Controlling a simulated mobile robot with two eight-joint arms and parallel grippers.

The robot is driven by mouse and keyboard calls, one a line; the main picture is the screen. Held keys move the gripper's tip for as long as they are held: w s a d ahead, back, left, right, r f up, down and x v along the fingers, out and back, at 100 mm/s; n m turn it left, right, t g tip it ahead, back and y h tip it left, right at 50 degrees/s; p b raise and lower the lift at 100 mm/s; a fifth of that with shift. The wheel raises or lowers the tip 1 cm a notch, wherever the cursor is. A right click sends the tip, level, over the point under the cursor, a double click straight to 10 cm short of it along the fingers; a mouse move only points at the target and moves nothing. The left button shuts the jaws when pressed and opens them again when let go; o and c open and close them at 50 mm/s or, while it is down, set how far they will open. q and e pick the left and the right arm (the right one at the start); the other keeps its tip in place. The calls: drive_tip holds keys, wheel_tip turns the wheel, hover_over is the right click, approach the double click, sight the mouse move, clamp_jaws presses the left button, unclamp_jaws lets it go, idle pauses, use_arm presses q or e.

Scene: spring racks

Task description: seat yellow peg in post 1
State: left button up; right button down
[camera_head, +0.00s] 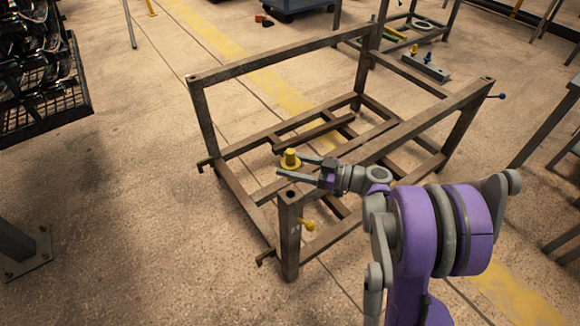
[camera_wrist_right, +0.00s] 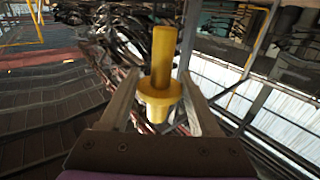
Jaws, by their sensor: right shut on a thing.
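The yellow peg (camera_head: 290,156), a short cylinder with a wide collar, is held upright between the fingers of my right gripper (camera_head: 291,165). In the right wrist view the peg (camera_wrist_right: 162,65) stands between the two grey fingers, its collar at finger level and a stub below it. The peg appears above and slightly behind the near corner post (camera_head: 289,225) of the brown metal rack, apart from it. That post has a dark hole in its top. I cannot tell which post is number 1. My left gripper is out of view.
The rack's other posts rise at the left (camera_head: 205,115), back and right.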

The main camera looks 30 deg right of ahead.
drive_tip(key=b, duration=0.4)
hover_over(291, 192)
drive_tip(key=s, duration=0.2)
drive_tip(key=shift+w+a+f, duration=0.1)
drive_tip(key=shift+a+f, duration=0.05)
drive_tip(key=shift+f, duration=0.85)
drive_tip(key=shift+w+a+f, duration=0.1)
drive_tip(key=shift+a+f, duration=0.05)
drive_tip(key=shift+f, duration=0.8)
drive_tip(key=shift+w+a+f, duration=0.1)
drive_tip(key=shift+a+f, duration=0.05)
drive_tip(key=shift+f, duration=0.85)
drive_tip(key=shift+p, duration=0.35)
drive_tip(key=shift+f+b, duration=2.35)
drive_tip(key=shift+f, duration=0.75)
drive_tip(key=shift+c, duration=0.2)
unclamp_jaws()
drive_tip(key=p+v, duration=0.1)
drive_tip(key=v, duration=1)
drive_tip(key=shift+p, duration=0.4)
